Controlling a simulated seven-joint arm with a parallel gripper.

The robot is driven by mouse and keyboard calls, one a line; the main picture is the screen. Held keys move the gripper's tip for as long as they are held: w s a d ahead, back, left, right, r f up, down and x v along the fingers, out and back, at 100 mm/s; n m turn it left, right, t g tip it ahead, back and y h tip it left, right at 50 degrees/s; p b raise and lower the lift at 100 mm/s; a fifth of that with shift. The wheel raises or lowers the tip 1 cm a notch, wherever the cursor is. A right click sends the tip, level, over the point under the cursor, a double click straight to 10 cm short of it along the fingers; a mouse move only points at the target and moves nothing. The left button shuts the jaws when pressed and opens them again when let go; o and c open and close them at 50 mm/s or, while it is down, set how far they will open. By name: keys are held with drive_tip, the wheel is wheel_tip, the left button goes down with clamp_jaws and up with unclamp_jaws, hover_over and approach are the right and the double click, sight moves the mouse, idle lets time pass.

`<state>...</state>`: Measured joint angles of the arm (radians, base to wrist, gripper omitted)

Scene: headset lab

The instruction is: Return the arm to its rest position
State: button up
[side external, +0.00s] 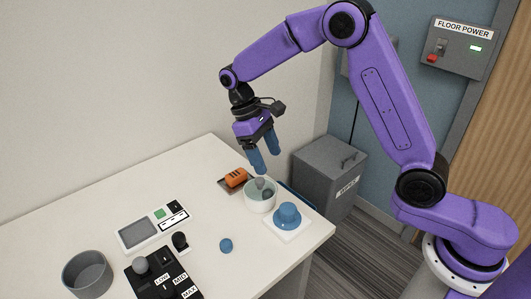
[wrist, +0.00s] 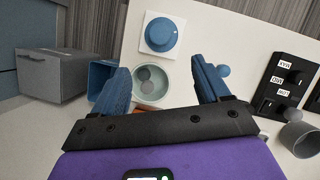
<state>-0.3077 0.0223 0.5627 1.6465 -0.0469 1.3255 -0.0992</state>
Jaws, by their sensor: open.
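My gripper (side external: 266,161) is open and empty, pointing down above the table (side external: 120,213). It hangs over the area of a pale round bowl (side external: 260,201), clear of it. My purple arm reaches in from the right, raised and bent. In the wrist view my gripper's two blue fingers (wrist: 160,75) stand wide apart, and the bowl (wrist: 150,98) with grey round pieces inside shows between them.
A blue knob on a white plate (side external: 304,231), an orange item (side external: 235,177), a blue ball (side external: 226,246), a black panel (side external: 144,287), a grey pot (side external: 87,262) and a white device (side external: 137,235) are on the table. A grey bin (side external: 320,165) stands behind.

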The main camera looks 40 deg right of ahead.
drive_tip(key=shift+r, duration=0.1)
idle(0.3)
drive_tip(key=s+d+r+n+t, duration=0.1)
drive_tip(key=s+d+n, duration=0.1)
drive_tip(key=s, duration=0.7)
drive_tip(key=s+d+r+n+t+y, duration=0.1)
drive_tip(key=s+d+n+t, duration=0.1)
drive_tip(key=s, duration=0.8)
drive_tip(key=s+d+r+n+t+y, duration=0.1)
drive_tip(key=s+d+r+n, duration=0.1)
drive_tip(key=s, duration=0.7)
drive_tip(key=shift+s+d+n, duration=0.3)
drive_tip(key=shift+d+n, duration=0.35)
drive_tip(key=shift+n, duration=0.35)
